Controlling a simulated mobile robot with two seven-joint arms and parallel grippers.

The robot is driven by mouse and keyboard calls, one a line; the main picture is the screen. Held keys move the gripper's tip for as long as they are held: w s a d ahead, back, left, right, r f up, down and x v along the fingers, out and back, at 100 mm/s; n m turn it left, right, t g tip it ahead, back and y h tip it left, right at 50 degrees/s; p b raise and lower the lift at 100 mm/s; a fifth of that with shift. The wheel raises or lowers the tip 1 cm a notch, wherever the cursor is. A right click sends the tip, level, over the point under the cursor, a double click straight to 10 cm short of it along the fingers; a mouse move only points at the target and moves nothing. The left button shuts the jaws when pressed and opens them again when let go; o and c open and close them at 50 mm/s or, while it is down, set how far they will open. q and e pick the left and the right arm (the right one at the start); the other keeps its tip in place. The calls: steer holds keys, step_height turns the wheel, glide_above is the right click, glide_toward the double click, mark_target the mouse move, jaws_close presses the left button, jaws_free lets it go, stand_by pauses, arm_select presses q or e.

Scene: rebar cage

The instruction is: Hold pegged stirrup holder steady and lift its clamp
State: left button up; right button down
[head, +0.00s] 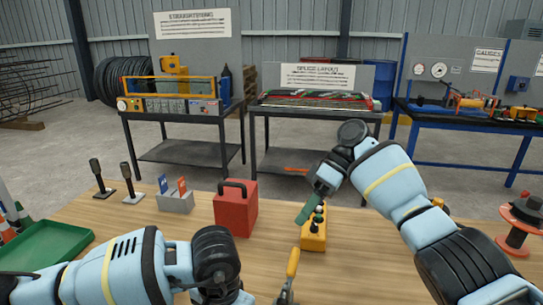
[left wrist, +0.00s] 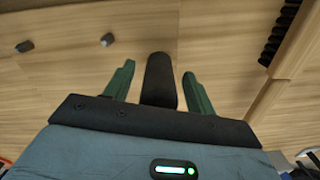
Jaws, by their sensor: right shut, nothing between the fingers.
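At the bottom edge of the head view, a yellow-orange lever handle (head: 292,263) rises from a metal part, perhaps the clamp; its base is cut off. I cannot make out the pegged stirrup holder for sure. A row of black ridges (left wrist: 278,35) shows at the upper right of the left wrist view. My left gripper (left wrist: 158,80) has its green fingers well apart above the wooden table; a dark rounded bar shows between them, and I cannot tell what it is. My right gripper (head: 304,214) is shut and empty, beside the yellow button box (head: 313,238).
On the wooden table (head: 130,222) are a red box with a handle (head: 236,210), a grey card holder (head: 175,202), two dark upright tools (head: 131,184), a green tray (head: 45,244) and a red spool (head: 519,225). Work tables stand beyond.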

arm_select(q)
steer(key=shift+r, duration=0.1)
step_height(320, 180, up, 12)
steer(key=shift+f, duration=0.1)
stand_by(0.5)
steer(key=shift+s, duration=0.1)
